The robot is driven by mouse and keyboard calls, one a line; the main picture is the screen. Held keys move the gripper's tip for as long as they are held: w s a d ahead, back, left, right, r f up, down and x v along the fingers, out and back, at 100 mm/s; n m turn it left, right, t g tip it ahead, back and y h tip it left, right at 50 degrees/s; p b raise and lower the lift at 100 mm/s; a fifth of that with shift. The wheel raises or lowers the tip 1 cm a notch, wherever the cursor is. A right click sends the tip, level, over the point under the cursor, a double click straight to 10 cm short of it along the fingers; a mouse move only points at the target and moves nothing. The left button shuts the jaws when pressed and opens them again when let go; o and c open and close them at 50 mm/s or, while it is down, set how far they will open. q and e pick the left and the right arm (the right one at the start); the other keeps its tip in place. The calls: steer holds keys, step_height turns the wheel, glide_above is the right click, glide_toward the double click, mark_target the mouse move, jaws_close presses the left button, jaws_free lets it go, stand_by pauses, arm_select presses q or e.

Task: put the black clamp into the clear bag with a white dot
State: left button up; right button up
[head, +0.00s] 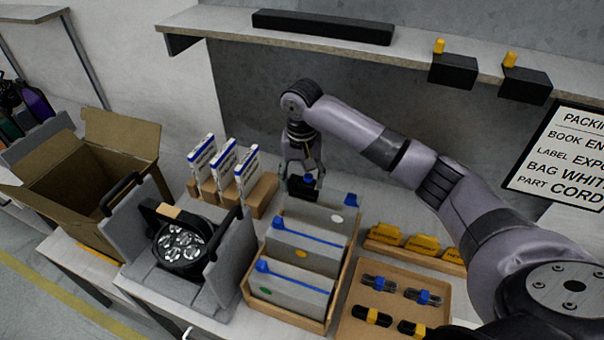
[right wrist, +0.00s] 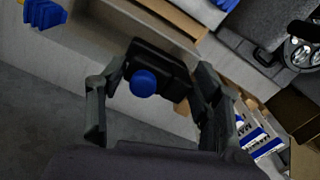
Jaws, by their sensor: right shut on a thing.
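My right gripper (head: 303,168) is shut on the black clamp (head: 303,191), which has a blue knob. It holds the clamp at the upper left end of the rear bag; I cannot tell whether the clamp touches it. The clamp also shows between the fingers in the right wrist view (right wrist: 165,68). The clear bag with a white dot (head: 320,222) stands rearmost in a wooden box (head: 346,270), its blue slider at the right end. In front of it stand a bag with an orange dot (head: 290,262) and one with a green dot (head: 285,290). My left gripper is not in view.
A tray (head: 395,297) with several clamps lies right of the box, with yellow pieces (head: 420,243) behind it. A grey case with a round lamp (head: 182,243) and white-blue cartons (head: 223,164) stand left. A shelf (head: 225,27) runs above at the back.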

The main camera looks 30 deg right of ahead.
steer(key=o, duration=1.4)
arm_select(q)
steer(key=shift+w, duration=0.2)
arm_select(e)
steer(key=shift+c, duration=0.6)
steer(key=shift+c, duration=1.3)
